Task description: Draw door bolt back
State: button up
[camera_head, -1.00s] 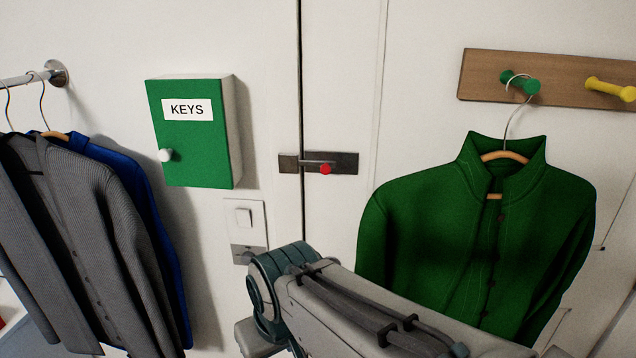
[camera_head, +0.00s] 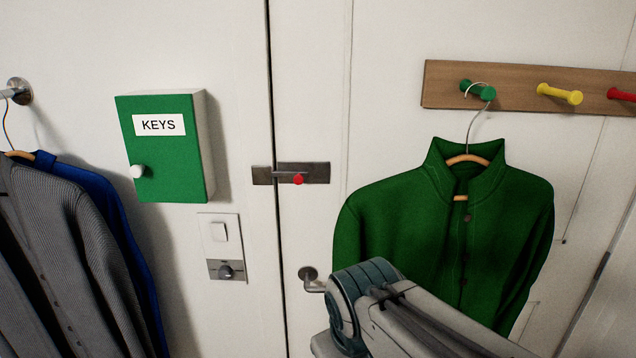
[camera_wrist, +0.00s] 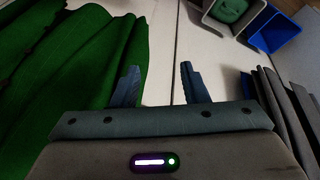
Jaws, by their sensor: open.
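The door bolt (camera_head: 318,172) is a dark metal plate with a slim bar and a red knob (camera_head: 298,179), right of the door gap. A smaller dark keeper plate (camera_head: 261,176) sits left of the gap. The bar appears to reach across the gap towards the keeper. My gripper (camera_wrist: 158,66) is open and empty in the wrist view, with white panel surface beyond its fingers. The bolt is not visible in the wrist view. In the head view my arm is below the bolt, and the gripper is out of sight.
A green jacket (camera_head: 450,225) hangs right of the bolt and is close to my gripper's left in the wrist view. A door handle (camera_head: 312,278) is below the bolt. A green key cabinet (camera_head: 165,160), a switch plate (camera_head: 220,245) and a grey jacket (camera_head: 70,260) are left.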

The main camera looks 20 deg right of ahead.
jog(key=w+d+r+n+t+h+b, duration=0.1)
jog(key=w+d+r+n+t+h, duration=0.2)
jog(key=n, duration=0.5)
jog(key=n+t+h+b, duration=0.2)
jog(key=n+t, duration=0.9)
jog(key=n, duration=1.1)
send_near(298, 180)
jog(key=p+x, duration=0.1)
jog(key=x, duration=0.7)
grip_shut()
